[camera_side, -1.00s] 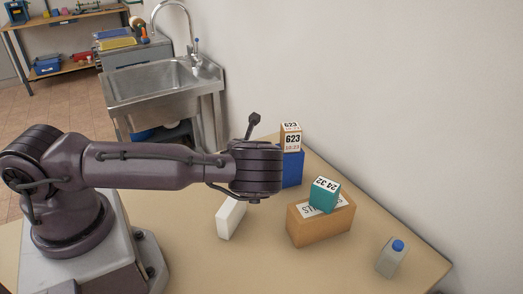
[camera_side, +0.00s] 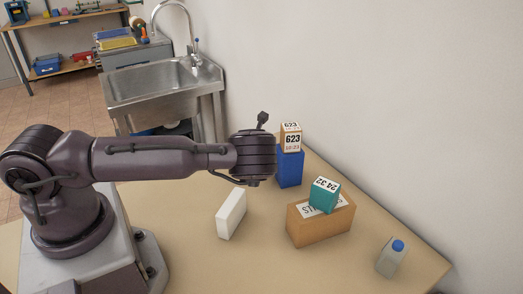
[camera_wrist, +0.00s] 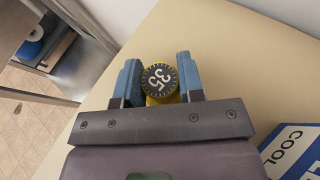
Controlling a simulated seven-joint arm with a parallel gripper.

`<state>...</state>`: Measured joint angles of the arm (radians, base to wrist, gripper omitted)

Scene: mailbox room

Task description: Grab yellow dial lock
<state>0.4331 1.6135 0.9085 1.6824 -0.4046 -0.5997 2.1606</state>
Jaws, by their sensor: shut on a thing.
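The yellow dial lock (camera_wrist: 160,80) shows in the wrist view, with a black round dial face marked 35 and a strip of yellow body below it. My gripper (camera_wrist: 159,82) has its two blue fingers on either side of the lock and is shut on it. The lower part of the lock is hidden by my gripper's palm. In the side view the lock and my fingers are hidden behind my wrist.
On the table (camera_side: 165,215) stand a white box (camera_side: 231,214), a blue box (camera_side: 290,168) with a tan 623 block (camera_side: 291,138) on top, a brown box (camera_side: 322,226) under a teal block (camera_side: 324,194), and a grey bottle (camera_side: 391,259). A wall runs behind.

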